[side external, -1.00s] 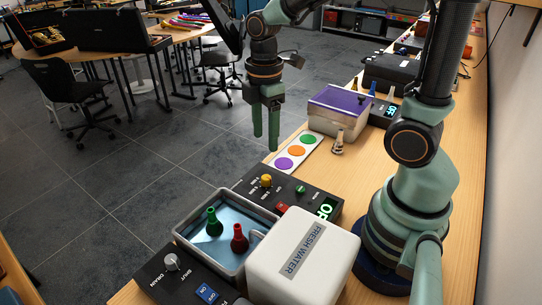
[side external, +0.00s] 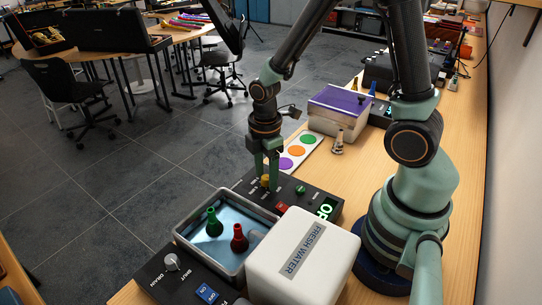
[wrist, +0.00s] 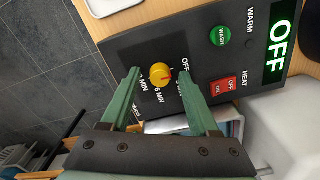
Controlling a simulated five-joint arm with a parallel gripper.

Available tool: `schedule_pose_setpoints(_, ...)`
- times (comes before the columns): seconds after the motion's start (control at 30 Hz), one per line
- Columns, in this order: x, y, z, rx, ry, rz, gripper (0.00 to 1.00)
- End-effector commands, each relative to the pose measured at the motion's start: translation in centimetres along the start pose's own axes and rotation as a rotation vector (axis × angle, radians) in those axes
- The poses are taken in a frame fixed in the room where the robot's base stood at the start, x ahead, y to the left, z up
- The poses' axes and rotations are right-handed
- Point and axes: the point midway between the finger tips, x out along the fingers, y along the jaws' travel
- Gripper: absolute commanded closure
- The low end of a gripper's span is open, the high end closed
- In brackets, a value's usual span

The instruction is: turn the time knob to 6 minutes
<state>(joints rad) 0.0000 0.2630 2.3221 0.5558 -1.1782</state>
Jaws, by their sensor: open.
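The yellow time knob (wrist: 161,75) sits on the black control panel (wrist: 130,48). In the wrist view, "OFF" is at its upper right and "6 MIN" is below it; other minute labels are partly hidden. A small red mark shows on the knob's right part. My gripper (wrist: 159,73) is open, with one green finger on each side of the knob; I cannot tell whether either touches it. In the side view, my gripper (side external: 266,184) points down over the knob (side external: 265,178), which is partly covered by the fingers.
A card with coloured dots (side external: 284,164) lies behind.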

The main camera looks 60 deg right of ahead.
Motion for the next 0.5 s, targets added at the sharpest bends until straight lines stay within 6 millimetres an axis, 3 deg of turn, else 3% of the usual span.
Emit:
schedule_pose_setpoints(0.17,-0.01,-0.01,0.00,0.000,0.000,0.000,0.39)
schedule_pose_setpoints(0.3,-0.02,-0.01,0.00,0.000,0.000,0.000,0.92)
schedule_pose_setpoints(0.33,-0.02,-0.01,0.00,0.000,0.000,0.000,1.00)
schedule_pose_setpoints(0.5,-0.03,-0.01,0.00,0.002,0.000,0.000,1.00)
